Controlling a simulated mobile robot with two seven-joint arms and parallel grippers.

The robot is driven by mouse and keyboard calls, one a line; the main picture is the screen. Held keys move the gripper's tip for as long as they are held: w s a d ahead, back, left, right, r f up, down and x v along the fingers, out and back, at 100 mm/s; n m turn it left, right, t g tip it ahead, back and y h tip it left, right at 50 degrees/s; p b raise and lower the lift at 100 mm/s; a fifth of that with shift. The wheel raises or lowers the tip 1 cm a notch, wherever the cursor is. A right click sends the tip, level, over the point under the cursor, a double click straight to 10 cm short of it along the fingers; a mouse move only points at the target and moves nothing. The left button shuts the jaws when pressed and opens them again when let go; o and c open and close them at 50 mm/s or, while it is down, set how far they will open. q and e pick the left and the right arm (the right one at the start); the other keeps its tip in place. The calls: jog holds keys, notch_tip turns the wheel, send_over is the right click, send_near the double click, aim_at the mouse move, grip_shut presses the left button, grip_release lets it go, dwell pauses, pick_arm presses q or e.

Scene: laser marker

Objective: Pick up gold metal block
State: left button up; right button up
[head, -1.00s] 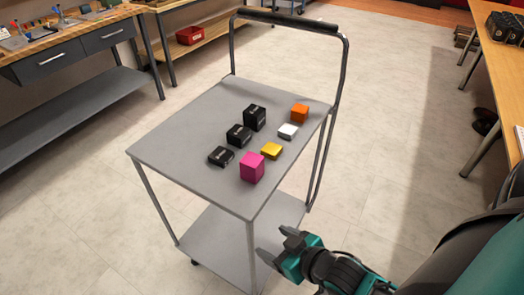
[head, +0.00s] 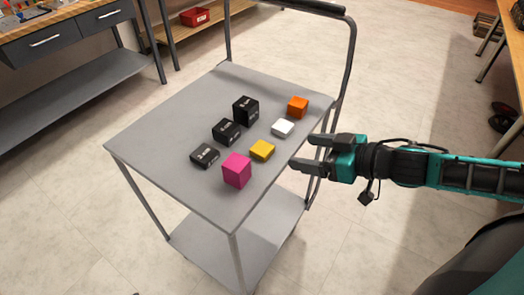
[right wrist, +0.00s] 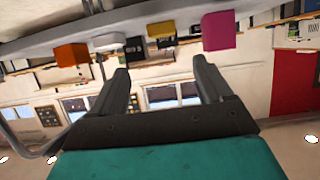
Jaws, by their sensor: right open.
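The gold metal block (head: 262,150) is a small, low yellow block on the grey top of the cart (head: 160,128). It lies between a magenta cube (head: 237,170) and a white block (head: 283,128). My right gripper (head: 303,151) is open and empty at the cart's right edge, pointing left towards the gold block and apart from it. In the right wrist view, the open fingers (right wrist: 160,68) show with nothing between them, and the cart top with blocks is at the top of the picture. My left gripper is not in view.
An orange cube (head: 298,107) stands beyond the white block. Black boxes (head: 246,110) stand in a row to the left of the coloured blocks. The cart's handle (head: 350,60) rises at the back right. The left part of the cart top is clear.

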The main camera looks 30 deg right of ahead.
aim_at(260, 146)
jog(key=shift+b+x, duration=0.95)
jog(key=shift+x, duration=2.1)
jog(key=shift+w+f, duration=0.15)
jog(key=shift+w+a, duration=0.1)
jog(key=shift+s+a+f+x, duration=0.1)
jog(key=shift+x, duration=1.15)
jog(key=shift+s+a+f+x, duration=0.15)
jog(key=shift+x, duration=1.1)
jog(key=c, duration=1.1)
jog(key=shift+r, duration=0.2)
